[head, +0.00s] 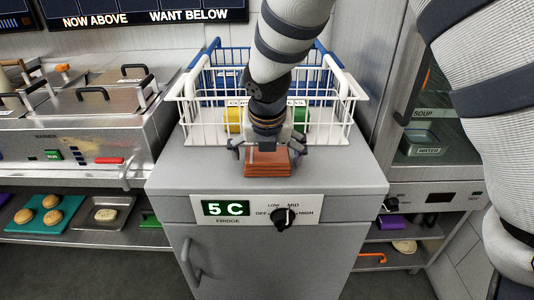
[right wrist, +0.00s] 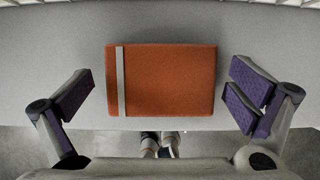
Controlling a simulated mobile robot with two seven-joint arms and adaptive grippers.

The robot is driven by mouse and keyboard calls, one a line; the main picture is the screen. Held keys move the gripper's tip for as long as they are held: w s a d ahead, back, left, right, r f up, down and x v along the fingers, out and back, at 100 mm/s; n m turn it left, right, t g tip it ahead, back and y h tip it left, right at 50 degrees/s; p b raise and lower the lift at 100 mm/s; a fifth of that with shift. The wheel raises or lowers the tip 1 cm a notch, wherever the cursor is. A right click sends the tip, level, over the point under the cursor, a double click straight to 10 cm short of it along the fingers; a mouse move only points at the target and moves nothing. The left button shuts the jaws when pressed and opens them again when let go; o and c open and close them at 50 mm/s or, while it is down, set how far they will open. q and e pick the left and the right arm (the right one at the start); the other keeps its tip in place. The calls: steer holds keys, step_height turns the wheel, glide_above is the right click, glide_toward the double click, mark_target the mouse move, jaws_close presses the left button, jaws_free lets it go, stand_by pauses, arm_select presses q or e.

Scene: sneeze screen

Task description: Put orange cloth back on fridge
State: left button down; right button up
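The folded orange cloth (head: 268,168) with a pale stripe lies flat on the grey fridge top (head: 350,176), near its front edge. My right gripper (head: 267,149) points down just above it. In the right wrist view, the cloth (right wrist: 170,80) lies between the spread purple-padded fingers (right wrist: 161,95), with a gap on each side. The right gripper is open and holds nothing. Part of the cloth's back is hidden by the gripper in the head view. My left gripper is not in view.
A white wire basket (head: 345,128) with yellow and green items stands just behind the gripper on the fridge. A dial (head: 285,217) is on the fridge front. A warmer (head: 70,140) stands left; a cabinet with a water container (head: 420,142) stands right. The fridge top's sides are clear.

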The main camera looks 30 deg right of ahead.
steer(key=shift+r, duration=0.1)
steer(key=shift+v, duration=6)
steer(key=s+a+f+m+g+y, duration=0.25)
steer(key=s+f+m, duration=0.3)
steer(key=f, duration=0.35)
steer(key=s+a+f+m+g+y, duration=0.1)
steer(key=s+a+f+m, duration=0.2)
steer(key=s+f+m, duration=0.5)
steer(key=s+a+f+m+g+y, duration=0.1)
steer(key=s+a+f+m, duration=0.2)
steer(key=f, duration=0.8)
steer(key=s+d+f+m+h, duration=0.1)
steer(key=s+d+f+m, duration=0.2)
steer(key=s+m, duration=0.4)
steer(key=s+d+f+m+h, duration=0.1)
steer(key=s+d+f+m, duration=0.1)
steer(key=s+f+m, duration=0.2)
steer(key=s+m+g, duration=0.1)
steer(key=s+m, duration=0.2)
steer(key=s, duration=0.1)
steer(key=shift+s+d+f, duration=0.2)
steer(key=shift+d+f, duration=0.15)
steer(key=shift+d, duration=0.05)
